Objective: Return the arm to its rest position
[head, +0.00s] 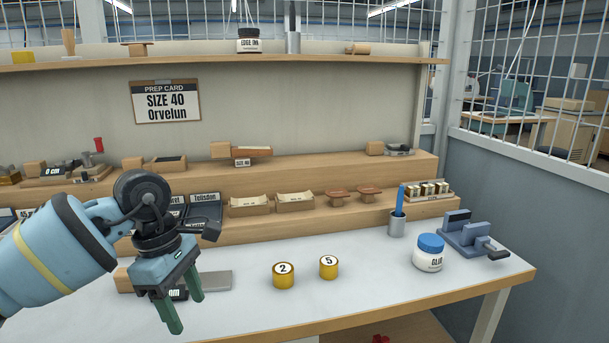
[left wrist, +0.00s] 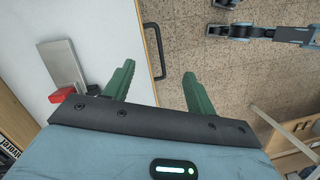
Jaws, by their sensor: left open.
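My left gripper (head: 184,311) hangs over the front left part of the white worktop (head: 345,300), with its two green fingers apart and nothing between them. In the left wrist view, the same gripper (left wrist: 158,70) is open and empty over the table's edge, with the brown floor beyond. My left arm comes in from the left and hides part of the bench behind it. A flat grey metal plate (head: 217,282) lies on the worktop just right of the gripper and also shows in the left wrist view (left wrist: 61,62). My right gripper cannot be made out.
Yellow cylinders marked 2 (head: 283,276) and 5 (head: 328,267) stand mid-table. A blue-lidded glue jar (head: 428,253), a pen cup (head: 397,224) and a blue-grey clamp-like fixture (head: 472,236) stand at right. A stepped wooden shelf (head: 330,172) runs behind. The front middle worktop is clear.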

